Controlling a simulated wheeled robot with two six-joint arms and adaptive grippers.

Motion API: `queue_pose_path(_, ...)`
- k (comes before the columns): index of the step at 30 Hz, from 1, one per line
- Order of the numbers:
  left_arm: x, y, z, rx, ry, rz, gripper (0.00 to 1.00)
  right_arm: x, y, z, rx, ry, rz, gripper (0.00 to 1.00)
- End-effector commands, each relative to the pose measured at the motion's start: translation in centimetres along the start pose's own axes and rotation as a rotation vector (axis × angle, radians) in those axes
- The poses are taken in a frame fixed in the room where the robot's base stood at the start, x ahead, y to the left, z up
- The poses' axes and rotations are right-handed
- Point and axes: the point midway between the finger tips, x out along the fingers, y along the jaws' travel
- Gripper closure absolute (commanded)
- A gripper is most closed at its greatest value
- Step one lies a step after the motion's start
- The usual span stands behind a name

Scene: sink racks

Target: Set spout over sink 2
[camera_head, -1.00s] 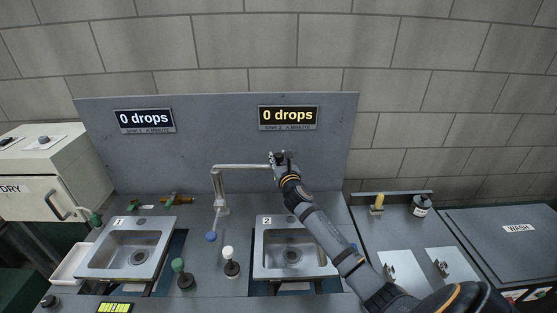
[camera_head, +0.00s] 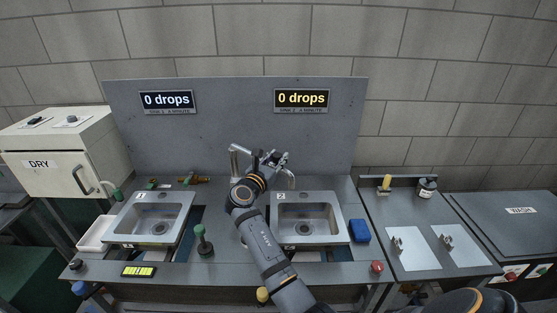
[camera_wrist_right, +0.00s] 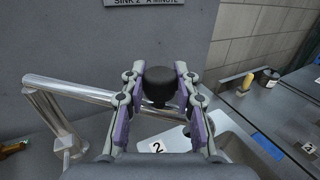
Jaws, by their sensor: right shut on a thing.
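The metal spout (camera_wrist_right: 80,90) runs from its upright post (camera_wrist_right: 55,120) at the left to my right gripper in the right wrist view. My right gripper (camera_wrist_right: 160,76) is shut on the black knob (camera_wrist_right: 160,88) at the spout's far end. In the head view my right gripper (camera_head: 272,158) is behind sink 2 (camera_head: 345,214), and my arm hides much of the spout. The curved spout end (camera_head: 291,180) shows near sink 2's back left edge; whether it is above the basin I cannot tell. My left gripper is not in view.
Sink 1 (camera_head: 150,217) is to the left, with a green-topped stopper (camera_head: 204,242) between the sinks. A blue block (camera_head: 360,231) lies right of sink 2. The back panel (camera_head: 235,115) stands close behind the gripper. Its sink 2 sign (camera_head: 301,100) reads 0 drops.

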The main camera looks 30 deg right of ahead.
Motion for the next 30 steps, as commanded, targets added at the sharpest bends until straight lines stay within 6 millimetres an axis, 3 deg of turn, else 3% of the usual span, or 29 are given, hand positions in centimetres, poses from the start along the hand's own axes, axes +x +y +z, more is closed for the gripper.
queue_pose_path(19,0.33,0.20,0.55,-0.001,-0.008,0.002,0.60,0.08,0.10,0.22,0.000,-0.005,-0.053,1.00)
queue_pose_path(20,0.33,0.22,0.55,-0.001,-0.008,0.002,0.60,0.08,0.10,0.22,0.000,-0.005,-0.053,0.68)
queue_pose_path(21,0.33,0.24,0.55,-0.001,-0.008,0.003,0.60,0.08,0.10,0.22,0.000,-0.005,-0.053,0.62)
queue_pose_path(25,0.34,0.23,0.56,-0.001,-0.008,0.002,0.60,0.08,0.11,0.19,0.000,-0.004,-0.052,0.46)
queue_pose_path(30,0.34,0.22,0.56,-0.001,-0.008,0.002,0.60,0.08,0.11,0.15,-0.001,-0.003,-0.052,0.46)
